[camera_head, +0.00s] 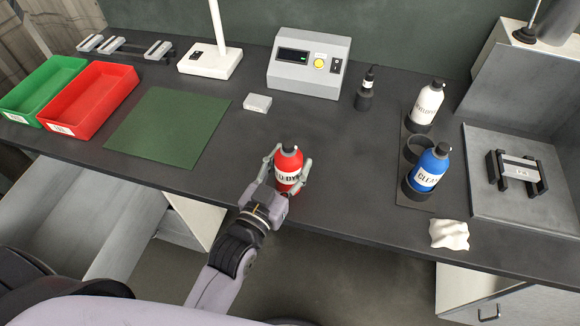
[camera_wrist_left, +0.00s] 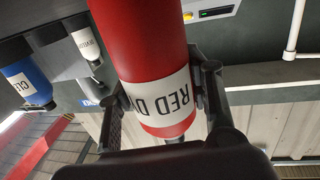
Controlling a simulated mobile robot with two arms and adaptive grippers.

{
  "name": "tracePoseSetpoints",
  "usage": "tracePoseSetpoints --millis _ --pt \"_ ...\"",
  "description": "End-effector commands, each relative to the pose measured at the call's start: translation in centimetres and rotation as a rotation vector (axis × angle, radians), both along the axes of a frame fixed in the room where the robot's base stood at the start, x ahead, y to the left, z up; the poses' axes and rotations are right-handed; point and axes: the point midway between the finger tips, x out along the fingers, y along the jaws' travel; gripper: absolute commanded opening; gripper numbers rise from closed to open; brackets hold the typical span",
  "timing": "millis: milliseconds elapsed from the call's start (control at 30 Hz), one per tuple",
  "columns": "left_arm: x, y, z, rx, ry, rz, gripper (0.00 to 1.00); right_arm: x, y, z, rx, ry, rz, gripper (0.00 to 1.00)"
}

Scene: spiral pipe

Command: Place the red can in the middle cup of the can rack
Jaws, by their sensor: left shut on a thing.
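The red can (camera_head: 288,165) stands upright near the front edge of the dark bench, its white label facing me. My left gripper (camera_head: 287,180) is shut on the red can, with a finger on each side. In the left wrist view the red can (camera_wrist_left: 140,40) fills the middle between the fingers (camera_wrist_left: 162,95). The can rack (camera_head: 402,170) is to the right. Its back cup holds a white bottle (camera_head: 426,103), its front cup holds a blue bottle (camera_head: 428,168), and its middle cup (camera_head: 418,148) is empty. I cannot tell whether the can touches the bench. My right gripper is not in view.
A crumpled white cloth (camera_head: 449,234) lies in front of the rack. A grey plate with a clamp (camera_head: 518,172) is at the far right. A small dark bottle (camera_head: 366,88) stands behind. The bench between the can and the rack is clear.

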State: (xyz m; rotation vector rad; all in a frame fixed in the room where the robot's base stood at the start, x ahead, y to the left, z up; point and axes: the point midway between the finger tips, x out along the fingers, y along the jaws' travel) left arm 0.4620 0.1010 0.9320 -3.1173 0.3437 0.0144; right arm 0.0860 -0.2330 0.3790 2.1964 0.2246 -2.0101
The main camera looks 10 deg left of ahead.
Motion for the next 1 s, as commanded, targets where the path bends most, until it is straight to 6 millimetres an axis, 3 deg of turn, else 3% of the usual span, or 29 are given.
tracePoseSetpoints --millis 400,433,700,1000 --pt "-0.03 -0.02 -0.32 -0.001 -0.004 0.0 0.07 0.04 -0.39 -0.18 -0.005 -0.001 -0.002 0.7" --pt "-0.05 -0.03 -0.34 0.0 -0.001 0.0 0.48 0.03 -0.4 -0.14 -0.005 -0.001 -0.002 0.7" --pt "-0.04 -0.02 -0.34 0.0 -0.001 0.0 0.66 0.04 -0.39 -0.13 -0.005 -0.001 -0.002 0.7" --pt "-0.04 -0.02 -0.24 0.0 -0.001 0.0 0.66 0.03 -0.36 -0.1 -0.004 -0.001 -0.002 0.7"
